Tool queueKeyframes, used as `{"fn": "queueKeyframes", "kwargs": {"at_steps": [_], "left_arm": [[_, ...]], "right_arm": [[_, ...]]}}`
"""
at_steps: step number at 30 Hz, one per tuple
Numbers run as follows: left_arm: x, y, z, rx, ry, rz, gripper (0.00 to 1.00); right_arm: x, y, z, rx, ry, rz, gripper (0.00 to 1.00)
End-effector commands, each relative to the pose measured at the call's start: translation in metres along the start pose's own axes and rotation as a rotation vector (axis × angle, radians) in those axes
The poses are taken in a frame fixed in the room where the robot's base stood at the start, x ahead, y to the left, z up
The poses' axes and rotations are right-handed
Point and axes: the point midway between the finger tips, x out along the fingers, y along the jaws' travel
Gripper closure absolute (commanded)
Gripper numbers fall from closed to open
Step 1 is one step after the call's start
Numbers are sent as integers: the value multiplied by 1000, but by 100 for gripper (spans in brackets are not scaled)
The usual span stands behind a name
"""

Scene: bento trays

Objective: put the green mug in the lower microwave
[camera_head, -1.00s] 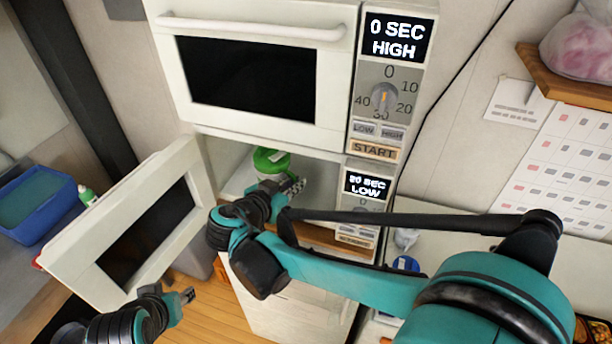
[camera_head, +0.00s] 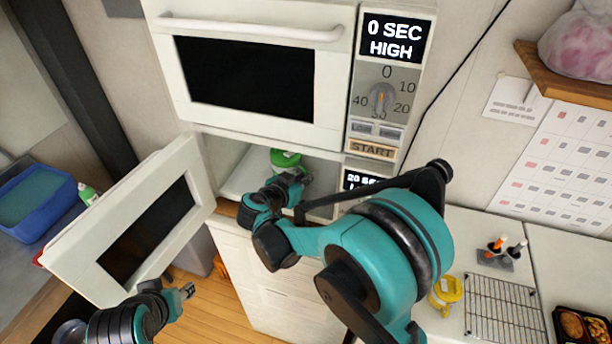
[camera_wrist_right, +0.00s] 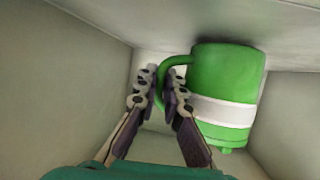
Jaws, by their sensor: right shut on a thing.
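The green mug (camera_head: 284,160) with a white band is inside the open lower microwave (camera_head: 237,180), partly hidden by my right gripper (camera_head: 300,180) in the head view. In the right wrist view, my right gripper (camera_wrist_right: 162,88) is shut on the handle of the mug (camera_wrist_right: 226,72), one finger on each side of it. The mug's body is right of the fingers, with pale cavity walls around it. Whether it touches the floor cannot be told. The lower microwave's door (camera_head: 140,228) stands open at the left. My left gripper (camera_head: 186,291) is low, near that door, and looks empty.
The upper microwave (camera_head: 337,75) is closed above. A blue bin (camera_head: 35,203) and a green-capped bottle (camera_head: 87,194) are at the left. A yellow mug (camera_head: 447,293), a wire rack (camera_head: 502,310) and a bento tray (camera_head: 582,328) are on the right counter.

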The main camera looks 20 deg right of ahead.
Motion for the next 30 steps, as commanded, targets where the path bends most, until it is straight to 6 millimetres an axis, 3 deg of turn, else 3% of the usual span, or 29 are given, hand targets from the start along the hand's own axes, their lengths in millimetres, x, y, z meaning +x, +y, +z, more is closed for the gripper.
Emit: {"fn": "queueKeyframes", "kwargs": {"at_steps": [14, 15, 17, 28, 30], "left_arm": [[3, 0, 2, 0, 0, 0, 60], [2, 0, 1, 0, 0, 0, 60], [1, 0, 1, 0, 0, 0, 60], [-3, 0, -2, 0, 0, 0, 60], [-1, 0, -1, 0, 0, 0, 60]], "right_arm": [[6, 0, 5, 1, 2, 0, 100], [6, 0, 4, 0, 0, 1, 82], [6, 0, 4, 0, 0, 1, 71], [4, -1, -1, 0, 0, 0, 71], [-4, -2, 0, -1, 1, -3, 71]]}}
